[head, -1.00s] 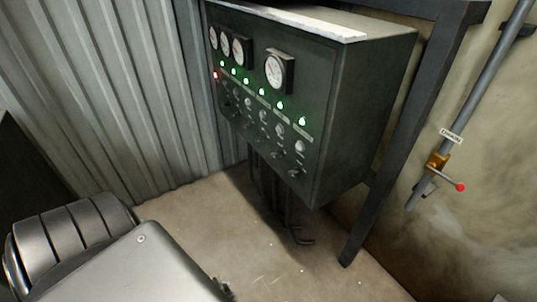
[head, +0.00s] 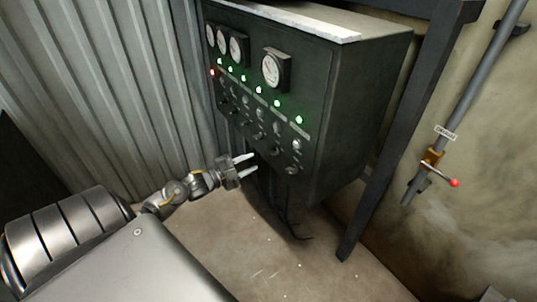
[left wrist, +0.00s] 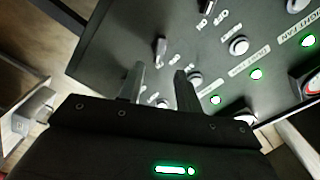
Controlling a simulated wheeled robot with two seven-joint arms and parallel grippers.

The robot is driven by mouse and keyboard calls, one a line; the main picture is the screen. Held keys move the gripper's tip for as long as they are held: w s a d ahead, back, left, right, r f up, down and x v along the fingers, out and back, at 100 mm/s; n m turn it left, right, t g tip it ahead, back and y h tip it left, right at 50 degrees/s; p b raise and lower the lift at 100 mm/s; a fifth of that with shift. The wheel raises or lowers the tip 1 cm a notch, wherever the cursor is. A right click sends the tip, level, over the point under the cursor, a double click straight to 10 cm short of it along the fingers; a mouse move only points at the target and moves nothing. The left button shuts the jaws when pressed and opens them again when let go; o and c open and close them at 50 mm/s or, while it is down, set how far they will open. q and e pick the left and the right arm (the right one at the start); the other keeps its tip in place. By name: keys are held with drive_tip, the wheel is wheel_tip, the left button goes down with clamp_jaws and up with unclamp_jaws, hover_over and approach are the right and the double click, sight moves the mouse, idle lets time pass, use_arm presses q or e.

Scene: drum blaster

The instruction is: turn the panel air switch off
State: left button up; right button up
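The dark control panel (head: 345,120) hangs in the middle of the head view. Its face carries dial gauges, a row of green lights, one red light, and rows of knobs and switches (head: 277,128). I cannot read which switch is the panel air one. My left gripper (head: 250,163) is open and empty, in front of the panel's lower edge, with fingers pointing right. In the left wrist view its two fingers (left wrist: 160,80) stand apart. A dark switch lever (left wrist: 160,47) shows beyond them, with white round buttons (left wrist: 238,46) to the right. My right gripper is not in view.
A pipe with an orange valve and red-tipped handle (head: 454,183) runs along the right wall. A dark post (head: 390,130) stands beside the panel. Corrugated metal wall (head: 110,90) is at the left. Floor below the panel is open, with dark cables (head: 290,220) hanging.

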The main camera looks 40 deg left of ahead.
sight(270, 154)
use_arm(q)
drive_tip(key=p+x, duration=0.1)
drive_tip(key=x, duration=0.7)
drive_tip(key=shift+w+d, duration=0.1)
drive_tip(key=shift+w, duration=0.25)
drive_tip(key=shift+c, duration=0.4)
drive_tip(key=c, duration=0.6)
drive_tip(key=n+p, duration=0.2)
drive_tip(key=n, duration=0.3)
drive_tip(key=shift+n, duration=0.4)
drive_tip(key=n+p, duration=0.1)
drive_tip(key=n, duration=0.2)
drive_tip(key=shift+n+p, duration=0.6)
drive_tip(key=shift+n, duration=0.9)
